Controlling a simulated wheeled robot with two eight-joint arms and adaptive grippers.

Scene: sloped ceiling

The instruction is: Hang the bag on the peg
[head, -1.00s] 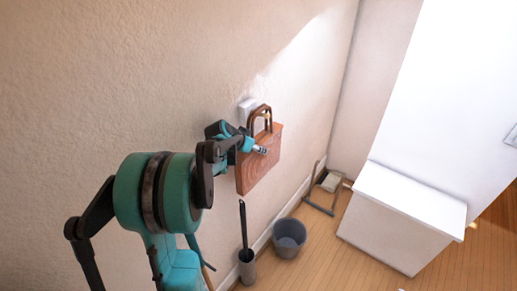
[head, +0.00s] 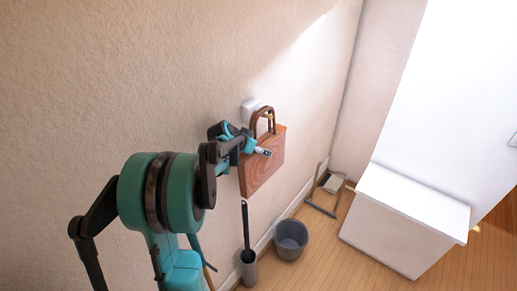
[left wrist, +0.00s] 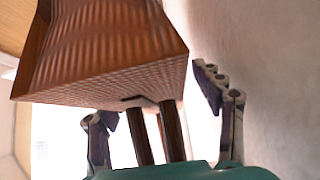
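The brown bag (head: 264,165) is upright close to the wall in the head view, with its handles (head: 258,124) at the top. A white plate (head: 249,106) on the wall sits behind the handles, and a small gold peg tip (head: 268,116) shows within the handle loop. Whether the peg bears the bag's weight cannot be told. My left gripper (head: 248,142) is at the handles. In the left wrist view, the fingers of my left gripper (left wrist: 160,112) stand apart on either side of the handles (left wrist: 158,135), with gaps visible. My right gripper is not in view.
Below stand a grey bin (head: 291,238) and a dark-handled brush in a holder (head: 248,268). A dustpan-like item (head: 328,187) lies by the wall. A white cabinet (head: 400,215) stands at right. Open wood floor lies between.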

